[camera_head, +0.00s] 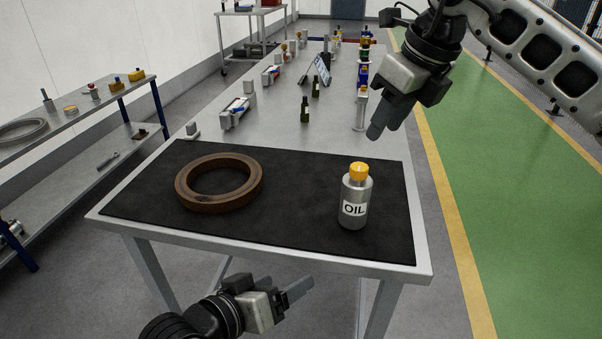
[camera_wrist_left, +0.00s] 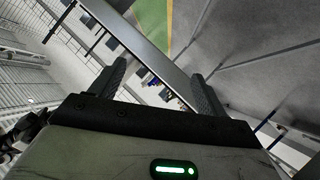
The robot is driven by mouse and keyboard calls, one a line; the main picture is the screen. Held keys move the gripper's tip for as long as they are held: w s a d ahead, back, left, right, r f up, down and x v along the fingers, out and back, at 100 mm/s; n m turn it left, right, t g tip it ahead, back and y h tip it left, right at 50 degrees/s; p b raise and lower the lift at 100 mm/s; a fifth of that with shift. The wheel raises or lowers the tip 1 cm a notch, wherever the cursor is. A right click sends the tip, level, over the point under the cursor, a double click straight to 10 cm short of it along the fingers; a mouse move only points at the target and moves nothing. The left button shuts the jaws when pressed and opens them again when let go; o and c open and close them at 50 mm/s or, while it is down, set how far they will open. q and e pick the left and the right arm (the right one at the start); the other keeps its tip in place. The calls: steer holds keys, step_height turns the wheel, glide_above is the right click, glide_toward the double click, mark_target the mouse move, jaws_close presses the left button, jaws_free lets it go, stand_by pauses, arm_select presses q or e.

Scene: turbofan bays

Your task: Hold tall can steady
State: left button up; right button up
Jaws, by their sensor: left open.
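The tall can (camera_head: 354,203) is a silver cylinder labelled OIL with a yellow cap. It stands upright on the black mat (camera_head: 290,238) near the right front of the table. My left gripper (camera_head: 302,288) is in front of the table's near edge, apart from the can and to its lower left. In the left wrist view its two fingers (camera_wrist_left: 160,85) are spread with nothing between them, and the can does not show there. My right gripper (camera_head: 378,125) hangs above the table's right edge, behind and above the can, not touching it. Its finger gap is hard to see.
A brown ring (camera_head: 219,205) lies on the mat left of the can. Small fixtures and bottles (camera_head: 304,110) stand farther back on the table. A side shelf (camera_head: 75,120) with parts is at left. The mat between ring and can is clear.

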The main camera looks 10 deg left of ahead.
mark_target(364, 188)
arm_select(q)
steer(key=w+r+m+g+h, duration=0.4)
steer(key=w+r+m, duration=0.6)
steer(key=r+m, duration=0.3)
steer(key=shift+n+h, duration=0.3)
steer(key=shift+n, duration=0.2)
steer(key=x, duration=1)
steer(key=r+x, duration=0.1)
steer(key=x, duration=0.4)
steer(key=shift+w+d+f, duration=0.2)
steer(key=shift+w+d, duration=0.05)
steer(key=shift+d, duration=0.25)
steer(key=c, duration=1.1)
